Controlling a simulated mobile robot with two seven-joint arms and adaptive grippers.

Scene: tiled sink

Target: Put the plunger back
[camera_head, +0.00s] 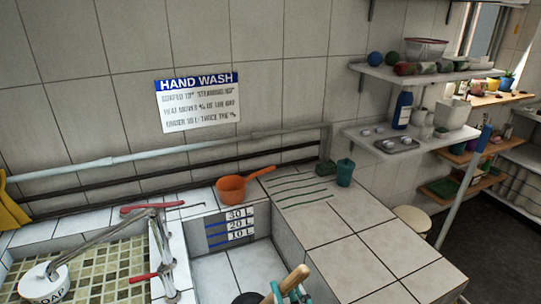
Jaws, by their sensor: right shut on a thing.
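The plunger's wooden handle (296,277) rises at the bottom edge, tilted up to the right. A dark round shape (248,298) beside its lower end looks like the rubber cup, mostly cut off by the frame. My right gripper (285,292) shows as teal fingers around the handle and is shut on it. The rest of that gripper is out of frame. My left gripper is not in view.
A tiled basin with level marks (236,226) lies in the middle. An orange saucepan (231,189) and a teal cup (345,172) stand on the ledge behind. Faucet pipes (160,245) are at left. The right tiled counter (350,225) is mostly clear.

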